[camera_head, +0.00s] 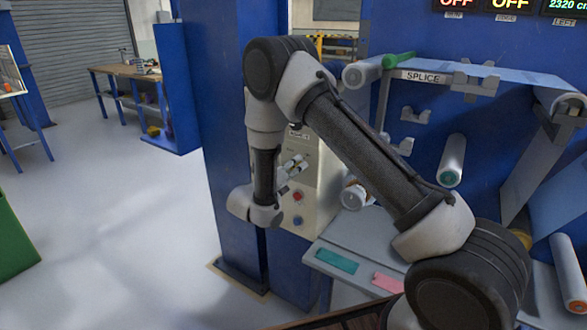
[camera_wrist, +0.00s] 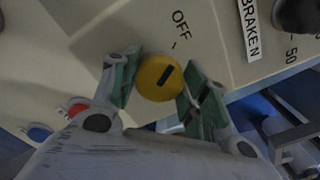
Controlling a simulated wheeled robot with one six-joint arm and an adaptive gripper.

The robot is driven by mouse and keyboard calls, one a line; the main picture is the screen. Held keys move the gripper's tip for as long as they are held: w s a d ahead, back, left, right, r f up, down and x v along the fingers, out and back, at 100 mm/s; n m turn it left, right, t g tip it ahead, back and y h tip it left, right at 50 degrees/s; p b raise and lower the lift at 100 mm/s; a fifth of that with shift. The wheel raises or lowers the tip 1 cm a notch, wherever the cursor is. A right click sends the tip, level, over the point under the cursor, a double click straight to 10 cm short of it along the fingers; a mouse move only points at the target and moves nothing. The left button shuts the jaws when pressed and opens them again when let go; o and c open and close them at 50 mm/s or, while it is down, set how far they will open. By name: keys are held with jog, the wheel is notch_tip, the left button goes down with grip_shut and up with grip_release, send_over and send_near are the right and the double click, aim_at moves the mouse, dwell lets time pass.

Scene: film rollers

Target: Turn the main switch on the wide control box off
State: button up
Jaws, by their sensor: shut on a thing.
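The cream control box (camera_head: 315,205) is mounted on the blue frame, partly hidden behind my arm. In the wrist view its panel (camera_wrist: 100,55) carries a round yellow switch (camera_wrist: 147,83) with a dark bar. The word OFF and a short tick are printed just above the switch. The bar runs slantwise, from lower left to upper right; I cannot tell whether it lines up exactly with the tick. My gripper (camera_wrist: 160,80) has its green-padded fingers on either side of the yellow switch, shut on it. In the head view my gripper (camera_head: 293,165) is at the box front, its grip too small to make out.
A red button (camera_head: 297,196) and a blue button (camera_head: 298,220) sit below my gripper. Rollers and a SPLICE table (camera_head: 423,77) stand right of the box; open floor (camera_head: 130,230) lies left.

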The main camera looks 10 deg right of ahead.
jog(key=shift+n, duration=0.4)
jog(key=o, duration=1)
jog(key=shift+a, duration=0.1)
jog(key=v, duration=1.2)
